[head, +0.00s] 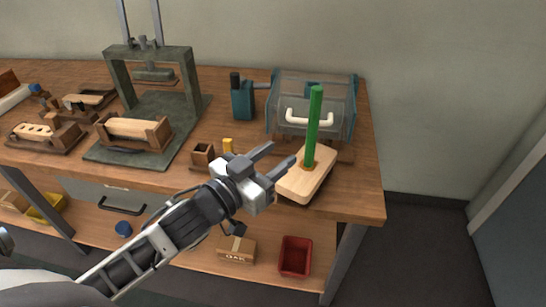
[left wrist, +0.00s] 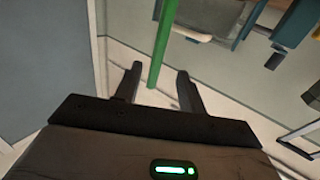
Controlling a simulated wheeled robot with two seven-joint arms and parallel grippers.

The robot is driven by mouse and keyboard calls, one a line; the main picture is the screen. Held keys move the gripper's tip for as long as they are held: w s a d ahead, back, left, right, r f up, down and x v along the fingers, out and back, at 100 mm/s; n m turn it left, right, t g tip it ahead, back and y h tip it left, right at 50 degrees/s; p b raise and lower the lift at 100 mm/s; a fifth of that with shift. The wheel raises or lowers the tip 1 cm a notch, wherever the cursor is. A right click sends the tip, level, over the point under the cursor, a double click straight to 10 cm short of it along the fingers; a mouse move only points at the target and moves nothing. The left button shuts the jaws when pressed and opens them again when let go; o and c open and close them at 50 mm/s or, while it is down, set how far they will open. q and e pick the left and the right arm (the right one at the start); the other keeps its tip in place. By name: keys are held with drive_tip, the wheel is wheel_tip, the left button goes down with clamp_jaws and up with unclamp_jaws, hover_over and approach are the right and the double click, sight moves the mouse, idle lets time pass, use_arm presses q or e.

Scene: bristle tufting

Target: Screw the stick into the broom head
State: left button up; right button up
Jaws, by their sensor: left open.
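The green stick (head: 314,125) stands upright in the pale wooden broom head (head: 302,187), at an orange-brown collar on its top. The broom head lies flat near the bench's right front corner. My left gripper (head: 281,154) is open and empty, just left of the stick, with its fingers pointing toward it. In the left wrist view the stick (left wrist: 165,42) shows between the two fingers of the left gripper (left wrist: 159,70). Neither finger visibly touches it. I cannot tell how deep the stick sits in the broom head. My right gripper is not in view.
A clear-covered teal machine with a white handle (head: 310,120) stands close behind the stick. A small brown box (head: 202,155) and a teal device (head: 242,100) are to the left. A press (head: 150,58) stands farther left. A red bin (head: 295,256) is on the lower shelf.

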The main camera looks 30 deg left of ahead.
use_arm(q)
drive_tip(key=s+d+f+g+y, duration=0.1)
drive_tip(key=s+d+f+g, duration=0.1)
drive_tip(key=s+f, duration=0.4)
drive_tip(key=s+d+f+g+y, duration=0.1)
drive_tip(key=s+f+g, duration=0.4)
drive_tip(key=f, duration=1)
drive_tip(key=shift+s+d+f+n, duration=0.35)
drive_tip(key=shift+s+d, duration=0.45)
drive_tip(key=shift+s, duration=0.4)
